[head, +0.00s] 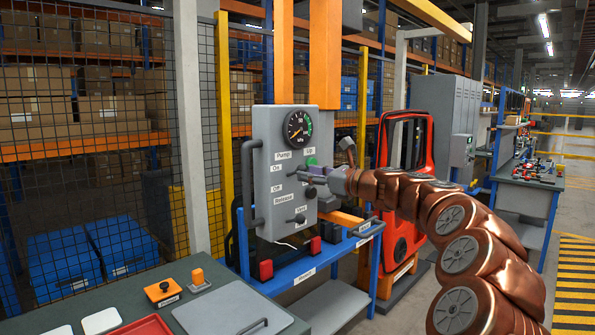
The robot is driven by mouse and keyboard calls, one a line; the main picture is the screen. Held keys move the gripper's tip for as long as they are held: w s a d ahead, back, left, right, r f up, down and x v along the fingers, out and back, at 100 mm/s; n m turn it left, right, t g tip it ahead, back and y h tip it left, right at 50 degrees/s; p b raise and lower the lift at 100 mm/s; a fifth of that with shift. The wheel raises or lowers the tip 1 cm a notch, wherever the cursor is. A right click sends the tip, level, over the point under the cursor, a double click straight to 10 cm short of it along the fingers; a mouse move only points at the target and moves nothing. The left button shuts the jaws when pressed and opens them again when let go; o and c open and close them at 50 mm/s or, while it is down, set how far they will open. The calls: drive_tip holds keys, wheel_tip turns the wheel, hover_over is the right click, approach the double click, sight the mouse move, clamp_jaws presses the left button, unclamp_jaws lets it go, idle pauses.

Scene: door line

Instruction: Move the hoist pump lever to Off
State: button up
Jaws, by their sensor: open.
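The grey control panel (270,205) stands upright left of the middle, with a "Pump" label and the marks On, Off and Release down its left side. My gripper (314,174) is in front of the panel's right half, below the "Up" label, with its jaws open. It covers part of the panel there. A dark knob (310,192) shows just below the gripper. I cannot tell for sure which part is the pump lever, which mark it points at, or whether the gripper touches it.
A round gauge (298,129) is at the panel's top, and a small dark lever (298,219) is lower down. A dark handle bar (247,185) runs along its left edge. A bench with a red tray (143,327) is in front. A red door frame (428,160) stands at right.

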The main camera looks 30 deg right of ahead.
drive_tip(key=shift+p+x, duration=0.4)
drive_tip(key=shift+x, duration=2)
drive_tip(key=shift+c, duration=0.3)
drive_tip(key=shift+f, duration=0.1)
clamp_jaws()
